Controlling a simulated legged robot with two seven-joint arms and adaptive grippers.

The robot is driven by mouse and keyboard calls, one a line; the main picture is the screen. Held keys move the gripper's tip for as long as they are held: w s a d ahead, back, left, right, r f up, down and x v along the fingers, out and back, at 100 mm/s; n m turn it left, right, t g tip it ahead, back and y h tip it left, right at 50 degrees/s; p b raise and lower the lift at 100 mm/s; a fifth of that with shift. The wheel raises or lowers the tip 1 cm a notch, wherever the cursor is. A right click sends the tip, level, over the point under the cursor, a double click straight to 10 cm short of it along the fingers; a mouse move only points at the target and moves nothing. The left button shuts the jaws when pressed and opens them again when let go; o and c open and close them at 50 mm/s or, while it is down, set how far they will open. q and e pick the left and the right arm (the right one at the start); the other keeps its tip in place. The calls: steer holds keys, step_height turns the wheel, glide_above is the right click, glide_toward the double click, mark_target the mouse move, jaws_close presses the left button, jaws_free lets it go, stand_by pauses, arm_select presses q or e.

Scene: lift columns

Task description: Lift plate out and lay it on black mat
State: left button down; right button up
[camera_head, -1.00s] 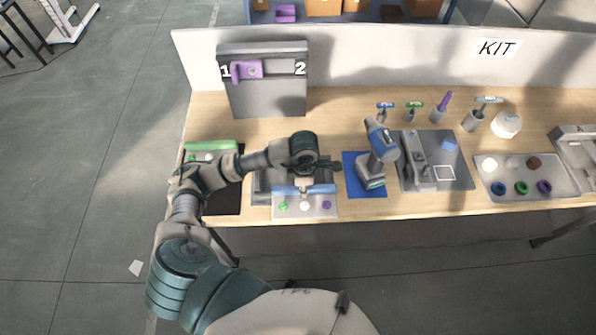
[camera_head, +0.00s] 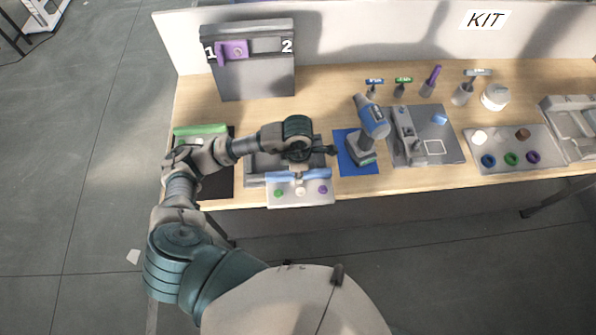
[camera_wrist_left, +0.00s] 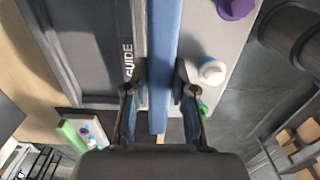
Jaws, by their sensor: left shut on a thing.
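The plate (camera_head: 312,175) shows in the head view as a thin blue edge above a light board. In the left wrist view the plate (camera_wrist_left: 165,50) is a long blue strip running between the fingers. My left gripper (camera_wrist_left: 160,88) is shut on it; in the head view the left gripper (camera_head: 299,168) is over the strip's middle, partly hidden by my wrist. A grey fixture (camera_wrist_left: 80,40) marked GUIDE lies beside the strip. I cannot tell how deep the plate sits. The black mat (camera_head: 220,183) lies left of the fixture, partly covered by my arm.
A green bar (camera_head: 200,130) lies at the mat's back edge. The light board (camera_head: 290,198) at the front carries green, white and purple knobs. A grey panel (camera_head: 250,75) stands behind.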

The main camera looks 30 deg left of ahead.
stand_by(0.3)
arm_select(q)
steer(key=shift+r, duration=0.1)
steer(key=shift+r, duration=0.15)
steer(key=shift+r+p, duration=1.6)
steer(key=shift+r, duration=1.2)
steer(key=shift+f, duration=0.1)
